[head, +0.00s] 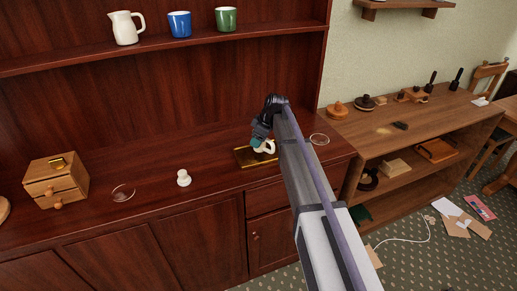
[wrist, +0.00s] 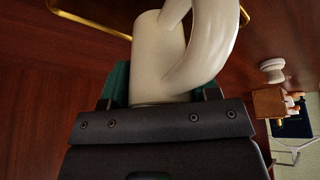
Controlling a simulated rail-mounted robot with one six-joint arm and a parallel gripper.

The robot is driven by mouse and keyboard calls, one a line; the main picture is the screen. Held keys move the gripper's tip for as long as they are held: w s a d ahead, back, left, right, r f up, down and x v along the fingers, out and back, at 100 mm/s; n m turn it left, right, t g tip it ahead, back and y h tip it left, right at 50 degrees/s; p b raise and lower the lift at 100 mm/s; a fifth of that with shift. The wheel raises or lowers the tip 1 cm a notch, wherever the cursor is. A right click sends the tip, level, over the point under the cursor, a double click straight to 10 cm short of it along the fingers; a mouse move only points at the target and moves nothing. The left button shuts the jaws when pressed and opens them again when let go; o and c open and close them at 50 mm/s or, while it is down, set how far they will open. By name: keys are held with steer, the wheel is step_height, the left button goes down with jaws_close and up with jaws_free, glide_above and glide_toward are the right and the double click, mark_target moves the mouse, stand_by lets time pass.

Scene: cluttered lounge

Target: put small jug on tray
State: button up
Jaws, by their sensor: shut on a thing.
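The small cream-white jug (head: 266,147) is held in my gripper (head: 259,141) at the brass-coloured tray (head: 243,159) on the dark red cabinet top. In the wrist view the jug (wrist: 155,55) fills the upper middle, its looped handle to the right. My gripper (wrist: 165,93) is shut on it, with green finger pads at both sides. The gold rim of the tray (wrist: 85,22) shows behind the jug. My arm hides the tray's right part in the head view. I cannot tell whether the jug touches the tray.
A small white knobbed piece (head: 183,178), a glass dish (head: 123,193) and a wooden drawer box (head: 56,180) stand left on the cabinet. Another glass dish (head: 319,139) is right of my arm. A white jug (head: 125,28), blue mug (head: 180,24) and green mug (head: 226,19) stand on the shelf above.

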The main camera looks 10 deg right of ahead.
step_height(320, 180, down, 2)
steer(key=shift+f+b, duration=0.15)
steer(key=shift+b, duration=0.2)
steer(key=shift+r+p, duration=0.3)
steer(key=shift+c, duration=0.5)
steer(key=shift+f, duration=0.25)
steer(key=o, duration=1.2)
steer(key=shift+r, duration=0.1)
steer(key=p+v, duration=1.1)
steer(key=v, duration=0.1)
steer(key=s+a+m+g+h, duration=0.1)
steer(key=s+m, duration=0.4)
steer(key=s, duration=1)
steer(key=s+a+m+g+h, duration=0.1)
steer(key=s+m, duration=0.5)
steer(key=s, duration=0.9)
steer(key=shift+s+a+f+m+g+h, duration=0.3)
steer(key=shift+s+a+f+g+h, duration=0.15)
steer(key=shift+h, duration=0.35)
